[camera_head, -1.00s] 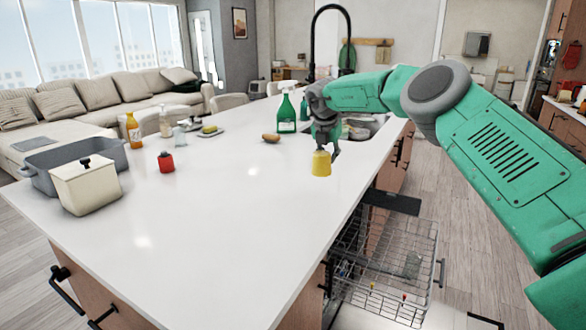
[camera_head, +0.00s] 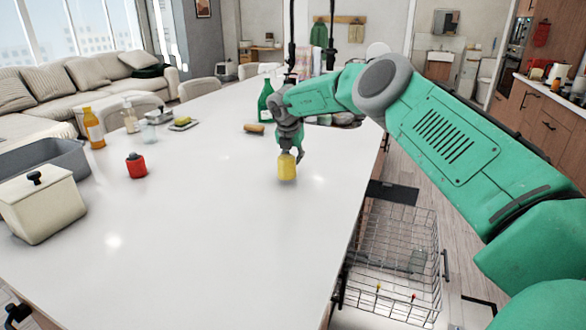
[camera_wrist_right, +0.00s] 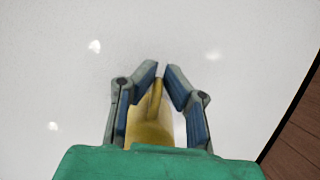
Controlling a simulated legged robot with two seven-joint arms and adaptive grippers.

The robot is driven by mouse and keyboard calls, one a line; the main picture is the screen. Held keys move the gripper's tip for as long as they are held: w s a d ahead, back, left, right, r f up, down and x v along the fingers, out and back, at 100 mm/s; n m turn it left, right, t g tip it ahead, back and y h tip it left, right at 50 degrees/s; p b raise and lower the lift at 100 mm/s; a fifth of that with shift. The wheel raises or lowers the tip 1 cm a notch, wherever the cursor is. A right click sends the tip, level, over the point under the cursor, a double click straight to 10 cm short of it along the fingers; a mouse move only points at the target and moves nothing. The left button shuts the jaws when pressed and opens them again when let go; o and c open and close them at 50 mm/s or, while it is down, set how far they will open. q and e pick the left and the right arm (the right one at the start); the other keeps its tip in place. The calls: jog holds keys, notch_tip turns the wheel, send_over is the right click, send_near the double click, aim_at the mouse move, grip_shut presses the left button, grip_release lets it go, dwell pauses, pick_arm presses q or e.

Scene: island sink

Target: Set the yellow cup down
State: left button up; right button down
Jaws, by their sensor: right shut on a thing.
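The yellow cup (camera_head: 287,167) is at the fingertips of my right gripper (camera_head: 289,152), over the white island counter (camera_head: 220,230). In the right wrist view, the yellow cup (camera_wrist_right: 148,125) sits between the two fingers of my right gripper (camera_wrist_right: 161,72), which are shut on it. The cup looks upright and at or just above the counter; I cannot tell whether its base touches. My left gripper is not in view.
A red container (camera_head: 136,166), a cream lidded box (camera_head: 40,205) and a grey basin (camera_head: 45,160) stand on the left. An open dishwasher rack (camera_head: 395,250) lies below the counter's right edge. The counter's middle is clear.

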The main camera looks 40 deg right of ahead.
aim_at(288, 155)
jog(key=shift+s+a+f, duration=0.1)
jog(key=shift+a+f, duration=0.15)
jog(key=shift+f, duration=0.2)
jog(key=shift+s+a+f, duration=0.1)
jog(key=shift+a+f, duration=0.15)
jog(key=shift+f, duration=0.2)
jog(key=shift+w+a+f, duration=0.1)
jog(key=shift+a+f, duration=0.1)
jog(key=shift+a, duration=0.05)
jog(key=c, duration=1.6)
grip_release()
jog(key=shift+d+f, duration=0.1)
jog(key=shift+d, duration=0.2)
jog(key=shift+c, duration=0.2)
jog(key=shift+d+f, duration=0.15)
jog(key=shift+d, duration=0.15)
jog(key=v, duration=1.1)
jog(key=shift+a, duration=0.25)
jog(key=shift+r, duration=0.45)
jog(key=shift+a+r, duration=0.15)
jog(key=shift+a, duration=0.05)
